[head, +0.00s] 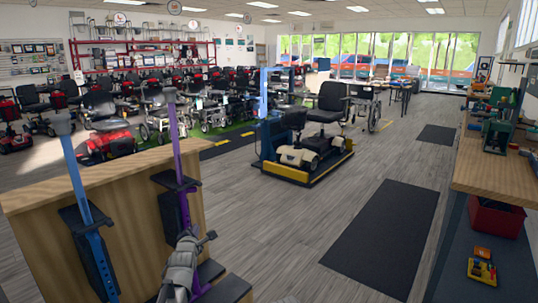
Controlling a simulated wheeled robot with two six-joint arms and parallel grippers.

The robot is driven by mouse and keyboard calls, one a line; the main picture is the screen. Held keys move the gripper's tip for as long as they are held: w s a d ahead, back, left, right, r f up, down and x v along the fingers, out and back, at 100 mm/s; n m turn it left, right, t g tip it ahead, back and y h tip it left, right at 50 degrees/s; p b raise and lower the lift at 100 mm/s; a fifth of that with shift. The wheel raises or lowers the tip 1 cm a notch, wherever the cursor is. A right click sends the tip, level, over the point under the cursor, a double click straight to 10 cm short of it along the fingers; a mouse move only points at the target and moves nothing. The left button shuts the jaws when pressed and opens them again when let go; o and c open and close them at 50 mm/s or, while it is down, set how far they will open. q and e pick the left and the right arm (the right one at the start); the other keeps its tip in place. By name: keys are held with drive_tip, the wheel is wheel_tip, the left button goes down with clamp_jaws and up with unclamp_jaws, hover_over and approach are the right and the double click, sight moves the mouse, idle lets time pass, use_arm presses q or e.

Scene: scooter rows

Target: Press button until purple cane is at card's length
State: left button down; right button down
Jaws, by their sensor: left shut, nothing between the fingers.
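The purple cane (179,152) stands upright in a dark holder on the side of the wooden counter, with a grey handle at its top. A blue cane (80,190) with a grey handle stands to its left in a similar dark holder. My left gripper (208,237) is shut and empty, in front of the lower part of the purple cane. It hides part of that shaft, and I cannot tell whether it touches it. I cannot make out the button or the card. My right gripper is not in view.
The wooden counter (40,197) fills the lower left. A scooter (303,148) stands on a yellow-edged platform in the middle. A workbench (490,168) runs along the right, with a red bin (495,218) below. Dark mats (385,235) lie on the open floor.

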use_arm(q)
drive_tip(key=shift+s+d, duration=0.75)
drive_tip(key=shift+d, duration=0.15)
drive_tip(key=shift+s+d, duration=0.7)
drive_tip(key=shift+d, duration=0.2)
idle(2.1)
drive_tip(key=shift+s+d+f+m+t+b, duration=0.5)
drive_tip(key=shift+m+b, duration=1)
drive_tip(key=shift+m, duration=1)
drive_tip(key=shift+s+d+f+m+t+b, duration=0.25)
drive_tip(key=shift+m+t+b, duration=0.45)
drive_tip(key=shift+m+b, duration=1.35)
drive_tip(key=shift+s+d+f+m+t+b, duration=0.3)
drive_tip(key=shift+f+m+t+b, duration=0.5)
drive_tip(key=shift+m, duration=2.15)
drive_tip(key=shift+r, duration=0.3)
drive_tip(key=shift+w, duration=0.1)
drive_tip(key=w+a, duration=0.5)
drive_tip(key=a, duration=0.1)
drive_tip(key=shift+w+a, duration=0.25)
drive_tip(key=shift+a, duration=0.1)
